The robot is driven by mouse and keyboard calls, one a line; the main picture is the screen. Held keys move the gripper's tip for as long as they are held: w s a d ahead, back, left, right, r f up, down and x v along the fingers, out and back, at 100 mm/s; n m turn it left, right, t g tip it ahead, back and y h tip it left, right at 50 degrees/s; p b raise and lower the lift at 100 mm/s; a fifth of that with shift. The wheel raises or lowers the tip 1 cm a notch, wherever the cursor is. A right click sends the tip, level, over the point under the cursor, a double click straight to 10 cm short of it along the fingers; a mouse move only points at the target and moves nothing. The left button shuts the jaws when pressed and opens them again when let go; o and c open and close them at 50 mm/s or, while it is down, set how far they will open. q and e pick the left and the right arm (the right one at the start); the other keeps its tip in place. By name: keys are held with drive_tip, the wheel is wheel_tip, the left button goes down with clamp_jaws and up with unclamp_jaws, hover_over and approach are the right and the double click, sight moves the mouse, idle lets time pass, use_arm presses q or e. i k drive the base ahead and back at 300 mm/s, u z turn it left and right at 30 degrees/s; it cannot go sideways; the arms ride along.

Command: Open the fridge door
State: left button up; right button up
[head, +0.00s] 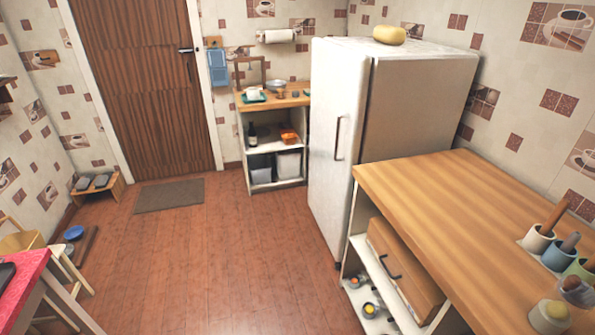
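The white fridge (385,130) stands against the right wall, just beyond the wooden counter. Its door (326,150) faces left and looks shut. A dark upright handle (337,138) is on the door, towards the edge nearer to me. A yellow rounded item (389,34) lies on top of the fridge. Neither of my grippers shows in the head view.
A shelf unit (273,142) stands beyond the fridge. A red table (22,285) is at left. The wooden floor (215,265) left of the fridge is clear.

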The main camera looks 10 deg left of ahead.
sight(340, 74)
drive_tip(key=u, duration=1.05)
drive_tip(key=i, duration=2.2)
drive_tip(key=z, duration=3.35)
